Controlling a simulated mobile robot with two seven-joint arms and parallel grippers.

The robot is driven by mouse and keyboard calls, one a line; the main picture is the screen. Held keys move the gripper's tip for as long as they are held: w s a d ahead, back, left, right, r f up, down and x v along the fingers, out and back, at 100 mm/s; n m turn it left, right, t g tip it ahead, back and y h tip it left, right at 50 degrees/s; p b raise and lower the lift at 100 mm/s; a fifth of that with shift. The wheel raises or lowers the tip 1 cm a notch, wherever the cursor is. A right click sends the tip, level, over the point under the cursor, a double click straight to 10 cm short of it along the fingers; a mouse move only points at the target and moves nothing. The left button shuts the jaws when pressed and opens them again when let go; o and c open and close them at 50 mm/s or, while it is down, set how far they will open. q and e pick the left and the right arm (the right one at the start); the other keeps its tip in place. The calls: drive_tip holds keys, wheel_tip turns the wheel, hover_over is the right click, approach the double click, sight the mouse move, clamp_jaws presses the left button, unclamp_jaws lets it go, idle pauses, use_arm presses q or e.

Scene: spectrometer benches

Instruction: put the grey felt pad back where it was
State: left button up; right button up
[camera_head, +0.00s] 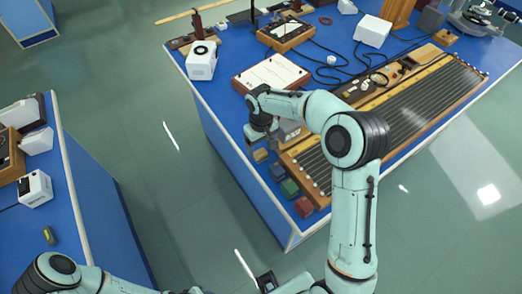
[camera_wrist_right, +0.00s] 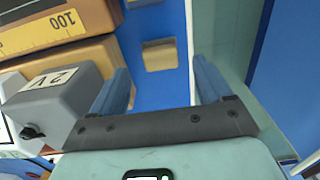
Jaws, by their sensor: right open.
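I cannot make out a grey felt pad for sure in either view. My right gripper (camera_head: 258,135) is over the near left edge of the blue bench (camera_head: 222,120). In the right wrist view its two blue fingers (camera_wrist_right: 160,68) are apart, with nothing held between them. A small tan block (camera_wrist_right: 160,55) lies on the blue top beyond the fingertips; it also shows in the head view (camera_head: 261,155). A grey box labelled 2 V (camera_wrist_right: 50,103) stands just left of the fingers. My left arm enters at the bottom left; its gripper is not seen.
Blue, green (camera_head: 289,187) and red (camera_head: 304,207) blocks line the near edge, beside the long ribbed wooden board (camera_head: 410,110). A white-topped board (camera_head: 272,74) and a white device (camera_head: 201,60) stand behind. Another blue bench (camera_head: 95,215) is at left, with open floor between.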

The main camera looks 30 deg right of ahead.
sight(261, 153)
wheel_tip(261, 153, up, 7)
drive_tip(key=shift+f, duration=0.15)
idle(0.6)
